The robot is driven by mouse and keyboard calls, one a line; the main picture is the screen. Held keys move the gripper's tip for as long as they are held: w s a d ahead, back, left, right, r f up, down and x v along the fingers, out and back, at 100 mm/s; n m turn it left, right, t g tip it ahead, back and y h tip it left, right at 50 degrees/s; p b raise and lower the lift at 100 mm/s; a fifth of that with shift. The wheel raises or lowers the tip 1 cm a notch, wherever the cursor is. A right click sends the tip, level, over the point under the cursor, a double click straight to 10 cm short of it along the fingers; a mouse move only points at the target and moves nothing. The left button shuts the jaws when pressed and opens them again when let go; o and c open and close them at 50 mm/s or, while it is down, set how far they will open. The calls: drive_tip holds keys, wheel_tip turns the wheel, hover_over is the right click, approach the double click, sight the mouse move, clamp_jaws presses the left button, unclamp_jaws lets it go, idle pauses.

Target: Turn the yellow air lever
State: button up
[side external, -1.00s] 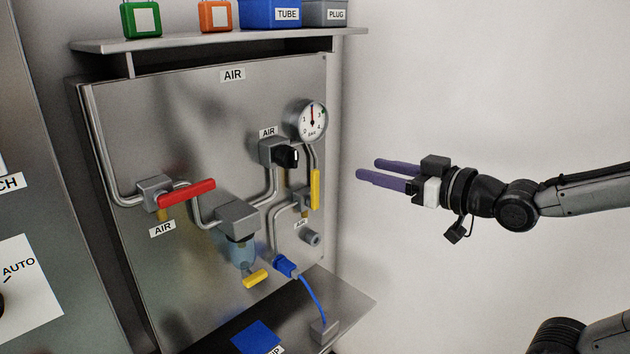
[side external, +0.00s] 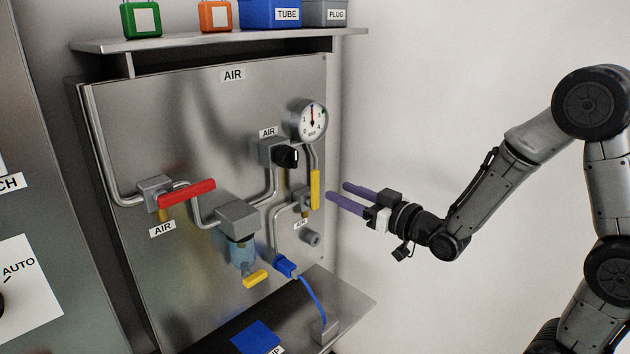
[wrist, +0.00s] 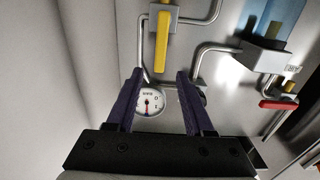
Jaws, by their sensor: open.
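The yellow air lever (side external: 315,189) hangs upright on a small valve at the right of the steel AIR panel, below the gauge. In the wrist view the yellow lever (wrist: 162,41) stands upright in the picture, just beyond the fingertips. My gripper (side external: 339,191) has two purple fingers, open and empty. In the side view its fingertips are just right of the lever. In the wrist view my gripper (wrist: 159,72) shows the fingers apart, with the gauge between them. No contact with the lever shows.
The round gauge (side external: 311,121) and black knob (side external: 287,156) sit above the lever. A red lever (side external: 187,193) is at the left, and another yellow handle (side external: 255,279) is under the filter bowl. A blue tube (side external: 313,298) runs below. A shelf (side external: 220,40) overhangs the panel.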

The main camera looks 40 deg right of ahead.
sight(317, 181)
drive_tip(key=w, duration=0.9)
clamp_jaws()
idle(1.3)
